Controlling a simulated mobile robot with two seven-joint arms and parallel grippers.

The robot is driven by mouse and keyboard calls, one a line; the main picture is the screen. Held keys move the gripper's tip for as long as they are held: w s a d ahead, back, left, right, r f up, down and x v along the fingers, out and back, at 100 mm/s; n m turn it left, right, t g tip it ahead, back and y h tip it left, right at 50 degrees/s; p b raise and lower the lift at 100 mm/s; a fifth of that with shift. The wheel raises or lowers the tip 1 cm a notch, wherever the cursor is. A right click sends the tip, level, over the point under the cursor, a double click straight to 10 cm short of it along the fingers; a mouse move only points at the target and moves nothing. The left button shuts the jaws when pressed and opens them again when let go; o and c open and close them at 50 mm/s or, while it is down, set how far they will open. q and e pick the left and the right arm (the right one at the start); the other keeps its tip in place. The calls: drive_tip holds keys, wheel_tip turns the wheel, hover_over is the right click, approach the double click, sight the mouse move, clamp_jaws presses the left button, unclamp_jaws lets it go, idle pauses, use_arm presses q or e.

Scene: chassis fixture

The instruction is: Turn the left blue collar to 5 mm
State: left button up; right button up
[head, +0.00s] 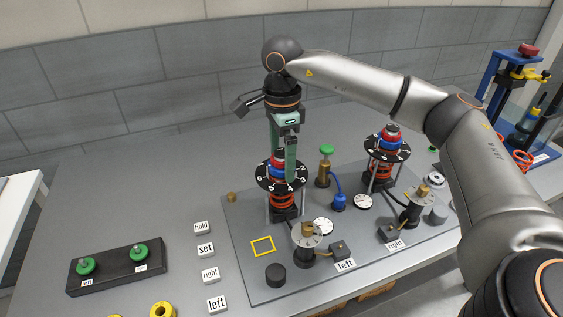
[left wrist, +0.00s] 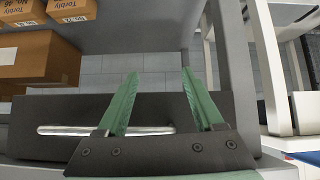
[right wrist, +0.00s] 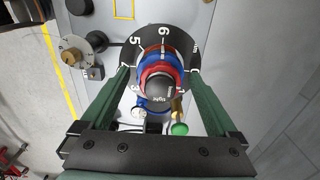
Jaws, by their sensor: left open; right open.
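The left blue collar (head: 268,171) sits under a red part above a black numbered disc (head: 282,184) on the left spring stand. In the right wrist view the blue collar (right wrist: 177,62) shows as a ring with red around a dark centre post, and the disc (right wrist: 133,55) shows 5 and 6 at its far side. My right gripper (head: 283,160) points down over this stand; in its wrist view its open fingers (right wrist: 160,78) stand on both sides of the collar. I cannot tell whether they touch it. My left gripper (left wrist: 161,76) is open and empty, away from the stand.
A similar right stand (head: 387,154) is behind to the right. A green-topped brass post (head: 325,165) and gauges (head: 323,226) stand close by on the plate (head: 240,285). Labelled blocks (head: 206,249) and a black holder (head: 117,265) lie left. Boxes (left wrist: 40,58) show in the left wrist view.

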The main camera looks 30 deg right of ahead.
drive_tip(key=m, duration=0.6)
drive_tip(key=shift+p, duration=0.4)
drive_tip(key=m, duration=0.3)
drive_tip(key=m+p, duration=0.1)
drive_tip(key=m, duration=0.3)
drive_tip(key=shift+m, duration=0.4)
drive_tip(key=shift+c, duration=0.3)
